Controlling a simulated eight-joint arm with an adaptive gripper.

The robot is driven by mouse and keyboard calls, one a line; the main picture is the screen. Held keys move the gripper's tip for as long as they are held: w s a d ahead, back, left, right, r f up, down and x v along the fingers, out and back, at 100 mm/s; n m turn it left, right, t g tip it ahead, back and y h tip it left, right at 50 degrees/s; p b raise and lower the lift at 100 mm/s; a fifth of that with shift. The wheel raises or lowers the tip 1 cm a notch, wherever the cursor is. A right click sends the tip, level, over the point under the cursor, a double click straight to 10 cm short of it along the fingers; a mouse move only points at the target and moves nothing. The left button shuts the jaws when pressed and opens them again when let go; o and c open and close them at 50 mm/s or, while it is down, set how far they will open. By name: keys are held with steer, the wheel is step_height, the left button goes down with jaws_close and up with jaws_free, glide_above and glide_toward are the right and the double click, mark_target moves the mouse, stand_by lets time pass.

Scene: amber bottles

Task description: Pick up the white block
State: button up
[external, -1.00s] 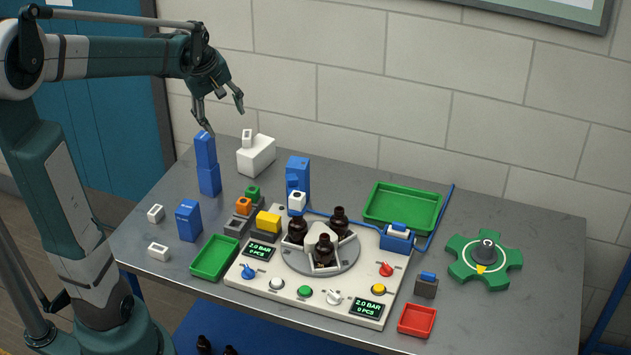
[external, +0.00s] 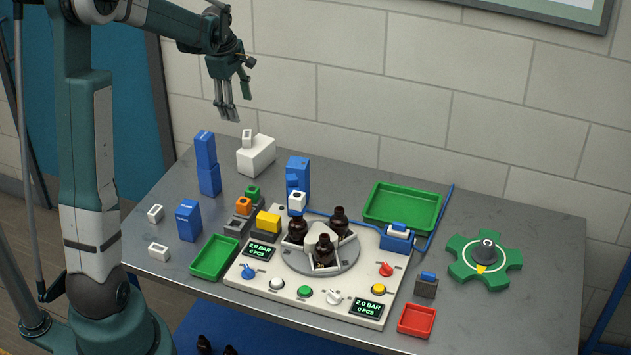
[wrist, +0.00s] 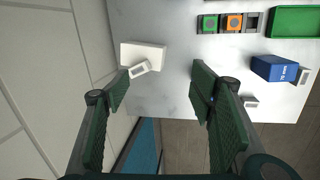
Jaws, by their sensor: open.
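A large white block (external: 258,158) lies on the table near the wall, with a small white piece (external: 247,137) with a dark opening on top at its left end. In the wrist view the large block (wrist: 150,48) and the small piece (wrist: 140,69) show at the left, near the left finger's tip. Two more small white blocks, (external: 155,213) and (external: 158,252), lie at the table's left side. My gripper (external: 233,108) is open and empty, pointing down in the air above the large white block; in the wrist view its fingers (wrist: 160,82) are wide apart.
A tall blue stack (external: 208,165) stands just left of the large white block. A blue block (external: 189,220) stands nearer the front. Orange and green pieces, a green tray (external: 214,259) and the bottle turntable (external: 320,255) are further right. The wall is close behind.

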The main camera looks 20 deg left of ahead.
mark_target(251, 137)
steer(key=w+a+f+n+p, duration=0.1)
steer(key=w+f, duration=0.2)
steer(key=w+a+f+n+g+p, duration=0.1)
steer(key=w+f+n, duration=0.1)
steer(key=w+f, duration=0.1)
steer(key=w+a+f+n+p, duration=0.1)
steer(key=w+f+n, duration=0.1)
steer(key=w+f, duration=0.1)
steer(key=shift+w+a+f, duration=0.25)
steer(key=shift+a+f, duration=0.05)
steer(key=shift+f, duration=0.1)
steer(key=shift+w+a+f, duration=0.15)
steer(key=shift+w+f, duration=0.1)
steer(key=shift+f, duration=0.2)
steer(key=shift+f+n, duration=0.1)
steer(key=shift+n, duration=0.2)
steer(key=shift+f, duration=1.3)
steer(key=shift+w+d+f, duration=0.1)
steer(key=shift+d+f, duration=0.05)
steer(key=shift+f, duration=1.15)
steer(key=shift+d+f, duration=0.1)
steer(key=shift+f, duration=1.2)
steer(key=c, duration=1)
